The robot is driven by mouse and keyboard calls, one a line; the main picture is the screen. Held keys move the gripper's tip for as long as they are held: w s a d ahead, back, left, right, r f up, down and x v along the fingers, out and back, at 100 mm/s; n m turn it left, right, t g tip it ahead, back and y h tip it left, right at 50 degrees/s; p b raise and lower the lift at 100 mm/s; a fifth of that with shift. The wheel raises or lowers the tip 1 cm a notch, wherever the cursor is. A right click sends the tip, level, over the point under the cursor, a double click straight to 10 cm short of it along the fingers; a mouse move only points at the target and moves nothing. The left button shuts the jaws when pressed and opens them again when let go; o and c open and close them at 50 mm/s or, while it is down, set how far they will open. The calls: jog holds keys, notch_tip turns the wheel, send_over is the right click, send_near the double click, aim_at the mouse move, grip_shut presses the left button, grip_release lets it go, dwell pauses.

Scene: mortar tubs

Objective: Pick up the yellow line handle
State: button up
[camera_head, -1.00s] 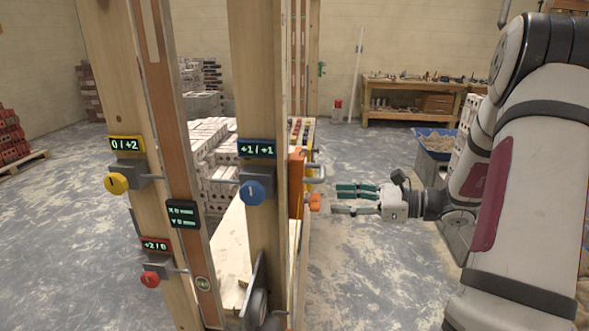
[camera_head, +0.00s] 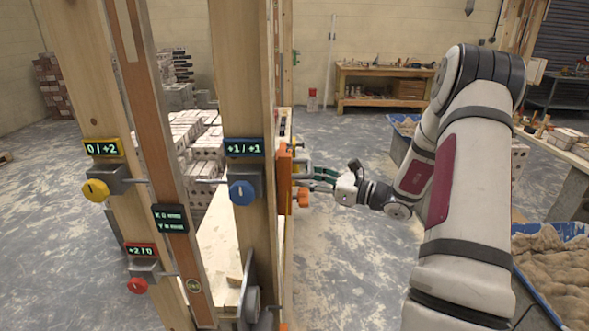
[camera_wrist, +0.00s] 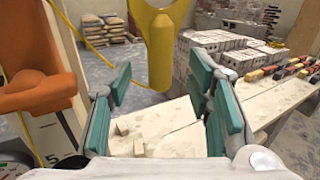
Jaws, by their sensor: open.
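The yellow line handle (camera_wrist: 160,48) hangs at the top middle of the wrist view. It has a looped upper part and a thick stem pointing down, and its top is cut off by the frame. My gripper (camera_wrist: 162,78) is open, with one teal-padded finger on each side of the stem's lower end in the picture. I see no contact, and the depth between them is unclear. In the head view my gripper (camera_head: 312,172) is at the right side of the wooden posts, and only a bit of yellow shows there beside the orange block.
An orange block (camera_head: 284,178) with a protruding part is fixed to the post and is close at left in the wrist view (camera_wrist: 38,65). Wooden posts (camera_head: 247,90) carry dials and displays. A pale tabletop (camera_wrist: 165,130) lies beyond the fingers. A sand tub (camera_head: 560,260) stands at right.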

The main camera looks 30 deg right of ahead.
aim_at(294, 172)
jog(key=x, duration=0.2)
jog(key=p+x, duration=0.1)
jog(key=x, duration=0.1)
jog(key=shift+a+r, duration=0.1)
jog(key=shift+r, duration=0.25)
jog(key=shift+w+a, duration=0.2)
jog(key=shift+w, duration=0.25)
jog(key=shift+f, duration=0.1)
jog(key=shift+c, duration=0.5)
grip_shut()
